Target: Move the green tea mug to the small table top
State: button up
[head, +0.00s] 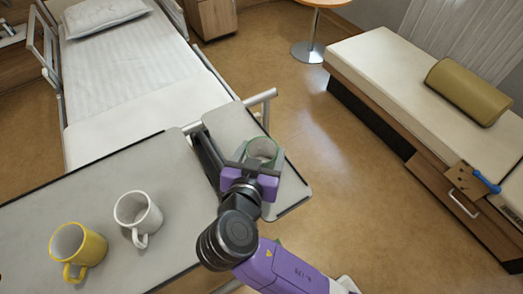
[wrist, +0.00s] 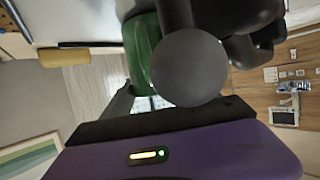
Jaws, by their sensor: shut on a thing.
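The green tea mug (head: 262,149) is in the head view, over the narrow grey table top (head: 292,194) beside the larger one. My gripper (head: 258,160) is shut on the mug from the near side. The mug's open rim faces up; my gripper hides its lower part, so I cannot tell whether it touches the surface. In the wrist view the green mug (wrist: 139,50) shows at the top centre, partly hidden by dark gripper parts.
A white mug (head: 138,217) and a yellow mug (head: 78,249) stand on the large grey table top (head: 150,170). A bed (head: 140,65) lies behind, a padded bench (head: 385,65) on the right. A round table (head: 318,3) is at the back. Open floor lies between.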

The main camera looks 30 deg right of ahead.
jog(key=shift+f, duration=0.2)
jog(key=o, duration=1.7)
jog(key=shift+r, duration=0.15)
jog(key=shift+a+r, duration=0.1)
jog(key=shift+r, duration=0.05)
jog(key=b+v, duration=0.1)
jog(key=v, duration=1.1)
